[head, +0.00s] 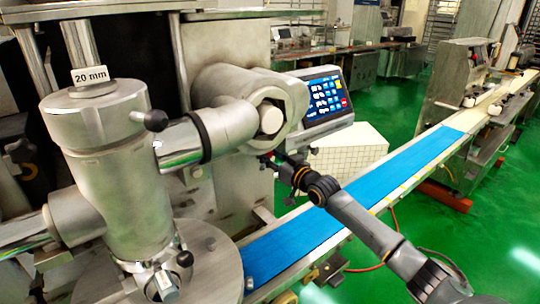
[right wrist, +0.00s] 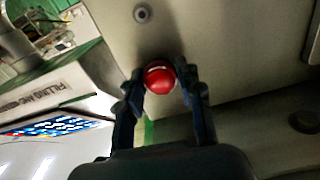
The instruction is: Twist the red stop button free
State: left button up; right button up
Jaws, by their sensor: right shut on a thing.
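The round red stop button (right wrist: 159,77) shows in the right wrist view, on the underside or face of a pale metal machine panel (right wrist: 235,40). My right gripper (right wrist: 160,88) has its two dark fingers on either side of the button, shut on it. In the head view my right gripper (head: 281,162) reaches in beside the machine below the control screen (head: 324,97); the button is mostly hidden there. My left gripper is not in view.
A blue conveyor belt (head: 350,205) runs beneath my right arm. A large steel cylinder head (head: 100,125) stands at left. A white gridded box (head: 345,150) is behind my right arm. Green floor is open at right.

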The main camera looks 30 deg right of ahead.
jog(key=shift+m, duration=0.5)
jog(key=o, duration=1.2)
jog(key=s+d, duration=0.1)
jog(key=s, duration=1.1)
